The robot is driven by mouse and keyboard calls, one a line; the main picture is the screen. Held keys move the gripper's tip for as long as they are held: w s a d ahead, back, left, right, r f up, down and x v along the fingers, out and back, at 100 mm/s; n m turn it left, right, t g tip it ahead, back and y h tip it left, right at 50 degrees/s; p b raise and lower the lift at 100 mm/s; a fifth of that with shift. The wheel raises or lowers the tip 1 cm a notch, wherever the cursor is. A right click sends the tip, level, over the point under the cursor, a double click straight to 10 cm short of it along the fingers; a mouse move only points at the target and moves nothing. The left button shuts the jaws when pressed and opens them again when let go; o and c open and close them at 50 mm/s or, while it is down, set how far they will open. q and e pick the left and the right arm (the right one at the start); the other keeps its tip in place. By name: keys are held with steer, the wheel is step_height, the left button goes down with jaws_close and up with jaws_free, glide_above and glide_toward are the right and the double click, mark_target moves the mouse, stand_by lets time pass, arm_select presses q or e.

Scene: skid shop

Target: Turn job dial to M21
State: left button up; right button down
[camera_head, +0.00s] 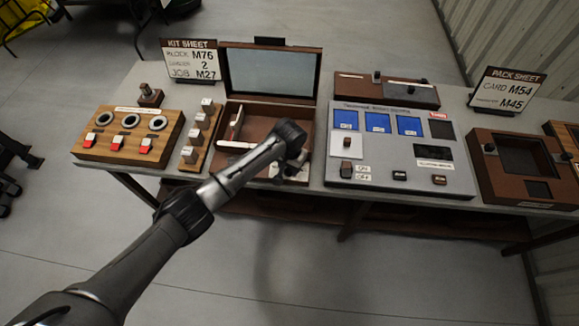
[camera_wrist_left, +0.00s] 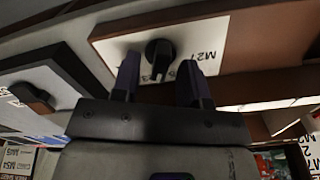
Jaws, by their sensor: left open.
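The job dial shows in the left wrist view as a black knob (camera_wrist_left: 160,54) on a white plate (camera_wrist_left: 212,37). A mark on the plate beside the knob looks like M27; other marks are partly hidden by the fingers. Which mark the knob points to cannot be told. My left gripper (camera_wrist_left: 160,72) is open, with one finger on each side of the knob; contact cannot be told. In the head view my left gripper (camera_head: 290,170) is over the front right of the open brown case (camera_head: 236,105), and my arm hides most of the dial. My right gripper is not in view.
Left of the case are a wooden block with red switches (camera_head: 128,135) and a strip with several knobs (camera_head: 200,135). Right of it are a grey panel (camera_head: 400,165), a brown box (camera_head: 520,165) and a pack sheet sign (camera_head: 508,90).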

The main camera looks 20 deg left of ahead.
arm_select(q)
steer(key=shift+f, duration=0.2)
steer(key=shift+c, duration=0.2)
jaws_close()
